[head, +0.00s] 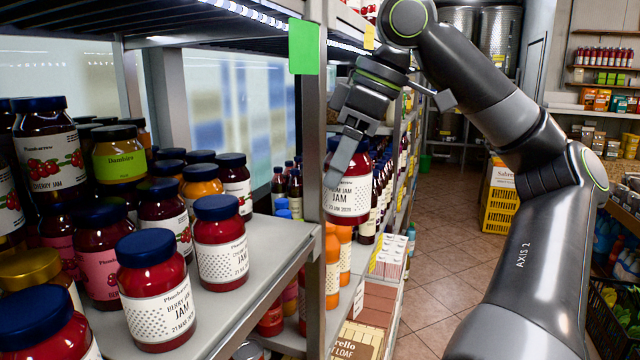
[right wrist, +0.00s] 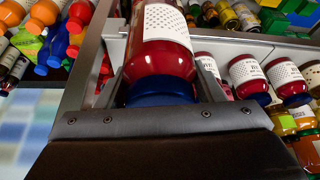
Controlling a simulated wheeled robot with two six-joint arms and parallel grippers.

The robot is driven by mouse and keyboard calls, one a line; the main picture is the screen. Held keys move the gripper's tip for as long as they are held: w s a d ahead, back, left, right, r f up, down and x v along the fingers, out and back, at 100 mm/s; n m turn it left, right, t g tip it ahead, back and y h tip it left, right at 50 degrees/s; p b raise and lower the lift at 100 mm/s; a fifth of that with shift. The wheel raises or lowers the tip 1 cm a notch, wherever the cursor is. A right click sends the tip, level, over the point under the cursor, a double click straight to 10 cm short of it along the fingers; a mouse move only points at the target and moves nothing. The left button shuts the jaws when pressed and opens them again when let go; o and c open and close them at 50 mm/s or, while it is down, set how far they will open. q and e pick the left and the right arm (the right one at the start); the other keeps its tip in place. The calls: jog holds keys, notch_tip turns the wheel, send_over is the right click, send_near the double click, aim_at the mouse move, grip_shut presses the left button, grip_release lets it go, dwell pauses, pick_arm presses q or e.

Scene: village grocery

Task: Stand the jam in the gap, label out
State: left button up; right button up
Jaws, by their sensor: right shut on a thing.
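My right gripper (head: 350,158) is shut on a red jam jar (head: 348,196) with a blue lid, held upright beyond the shelf's upright post, over the aisle side. Its white label with dark print faces the head camera. In the right wrist view the jar (right wrist: 163,52) sits between the two fingers, lid towards the palm. On the grey shelf (head: 268,243) stand similar blue-lidded jars; a front jar (head: 157,291) and another jar (head: 221,243) face outward. Bare shelf lies right of them; I cannot tell which space is the gap. My left gripper is out of view.
The metal post (head: 312,190) with a green tag (head: 304,46) stands between the shelf bay and the held jar. An upper shelf hangs above the jars. Orange bottles (head: 332,265) stand lower beyond the post. The tiled aisle (head: 450,235) is open.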

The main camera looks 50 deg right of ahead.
aim_at(370, 192)
jog(key=s+b, duration=0.1)
jog(key=s+d+b, duration=0.1)
jog(key=s, duration=0.1)
jog(key=s+b, duration=0.2)
jog(key=shift+s+d, duration=0.25)
jog(key=shift+d, duration=0.05)
jog(key=shift+s+r, duration=0.1)
jog(key=shift+r, duration=0.2)
jog(key=shift+f, duration=0.3)
jog(key=o, duration=1.6)
jog(key=shift+r, duration=0.1)
